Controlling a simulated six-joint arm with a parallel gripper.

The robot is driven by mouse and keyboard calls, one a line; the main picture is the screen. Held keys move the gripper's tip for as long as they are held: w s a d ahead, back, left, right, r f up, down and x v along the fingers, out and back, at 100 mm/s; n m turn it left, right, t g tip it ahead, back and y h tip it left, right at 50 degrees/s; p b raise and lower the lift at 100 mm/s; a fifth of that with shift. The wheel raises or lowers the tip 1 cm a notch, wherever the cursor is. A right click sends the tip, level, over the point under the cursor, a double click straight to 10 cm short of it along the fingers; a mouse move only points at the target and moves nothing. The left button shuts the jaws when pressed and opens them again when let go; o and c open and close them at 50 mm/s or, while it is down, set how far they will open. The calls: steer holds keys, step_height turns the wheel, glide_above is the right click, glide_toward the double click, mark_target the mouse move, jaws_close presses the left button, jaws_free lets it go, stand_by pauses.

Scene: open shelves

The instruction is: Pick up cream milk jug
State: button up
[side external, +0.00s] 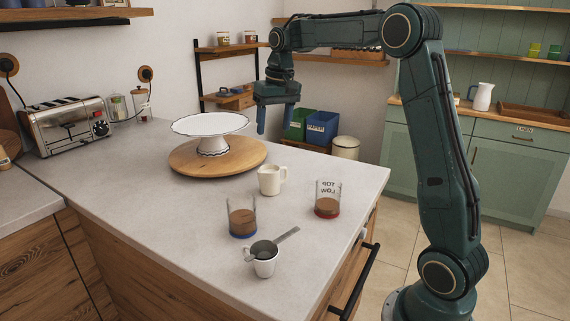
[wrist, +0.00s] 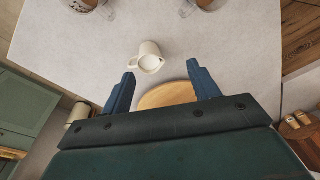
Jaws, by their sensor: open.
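The cream milk jug (side external: 269,180) stands upright on the grey counter, its handle to the right in the side view. It also shows in the wrist view (wrist: 150,57), seen from above, just beyond the fingertips and between their lines. My gripper (side external: 276,120) hangs above the counter's far part, higher than the jug and apart from it. In the wrist view my gripper (wrist: 162,68) has its two blue fingers spread wide with nothing between them that it holds.
A white cake stand (side external: 211,126) on a round wooden board (side external: 186,160) stands left of the jug. Two glasses with brown contents, one blue-based (side external: 242,220) and one red-based (side external: 327,200), stand nearer the front. A small white cup (side external: 264,264) with a metal utensil is at the front.

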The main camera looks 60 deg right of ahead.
steer(key=m+g, duration=0.1)
steer(key=m, duration=0.1)
glide_toward(275, 178)
steer(key=w+d+r, duration=0.1)
steer(key=d, duration=0.6)
steer(key=shift+y, duration=0.3)
steer(key=shift+w+a+f, duration=0.15)
steer(key=shift+f, duration=1.85)
steer(key=shift+w+a+f, duration=0.1)
steer(key=shift+f, duration=1.9)
steer(key=shift+f, duration=0.1)
steer(key=shift+a+f, duration=0.1)
steer(key=shift+f, duration=2.55)
steer(key=shift+w+r, duration=0.1)
jaws_close()
